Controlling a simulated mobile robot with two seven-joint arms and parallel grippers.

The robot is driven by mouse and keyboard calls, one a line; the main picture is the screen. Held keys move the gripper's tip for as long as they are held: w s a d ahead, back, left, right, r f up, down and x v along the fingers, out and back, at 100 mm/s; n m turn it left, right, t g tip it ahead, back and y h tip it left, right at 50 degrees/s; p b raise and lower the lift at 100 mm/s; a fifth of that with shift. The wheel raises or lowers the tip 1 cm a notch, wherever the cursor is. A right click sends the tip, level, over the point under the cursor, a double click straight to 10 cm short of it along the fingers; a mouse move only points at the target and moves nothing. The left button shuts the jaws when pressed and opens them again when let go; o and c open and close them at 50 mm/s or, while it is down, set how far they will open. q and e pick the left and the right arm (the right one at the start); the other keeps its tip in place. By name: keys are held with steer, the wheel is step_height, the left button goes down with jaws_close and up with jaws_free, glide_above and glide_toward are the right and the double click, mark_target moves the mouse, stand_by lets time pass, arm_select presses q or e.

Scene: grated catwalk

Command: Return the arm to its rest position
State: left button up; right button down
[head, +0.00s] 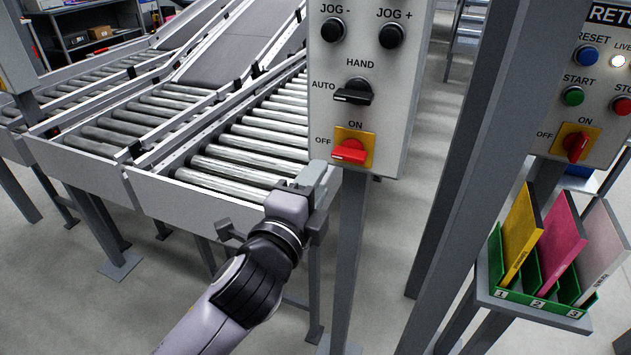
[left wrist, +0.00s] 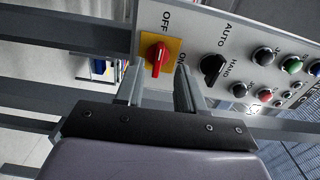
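My left arm comes in from the bottom of the head view. Its gripper (head: 314,182) is just below the lower left corner of a grey control panel (head: 361,60). In the left wrist view the fingers of the left gripper (left wrist: 160,88) stand apart with nothing held between them. The red rotary switch (head: 349,152) on its yellow plate lies beyond the fingertips, apart from them as far as I can see; it also shows in the left wrist view (left wrist: 157,56). In the head view its handle lies nearly level, toward OFF. My right gripper is not in view.
Roller conveyors (head: 250,150) fill the left. A grey post (head: 465,150) stands right of the panel. A second panel (head: 590,90) is at far right, above a green rack (head: 545,308) with yellow, pink and grey binders. Some floor (head: 390,250) is clear between the posts.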

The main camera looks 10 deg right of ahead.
arm_select(q)
steer(key=s+a+f+n+g+y, duration=0.2)
steer(key=s+a+f+n+y, duration=0.1)
steer(key=a+f+n, duration=0.5)
steer(key=s+a+f+n+g+y, duration=0.25)
steer(key=a+f+n+y, duration=0.2)
steer(key=a+f, duration=0.35)
steer(key=s+a+f+n+g+y, duration=0.1)
steer(key=s+a+f+n+g, duration=0.35)
steer(key=s+a, duration=0.45)
steer(key=s+a+f+n+g+y, duration=0.1)
steer(key=s+a+f+n+g, duration=0.2)
steer(key=s+a+n, duration=0.65)
steer(key=w+d+f+m+t+h, duration=0.1)
steer(key=w+d+f+m+t, duration=0.3)
steer(key=f+t, duration=0.3)
steer(key=shift+w+d+f+h, duration=0.35)
steer(key=shift+d+f, duration=0.15)
steer(key=shift+f, duration=0.45)
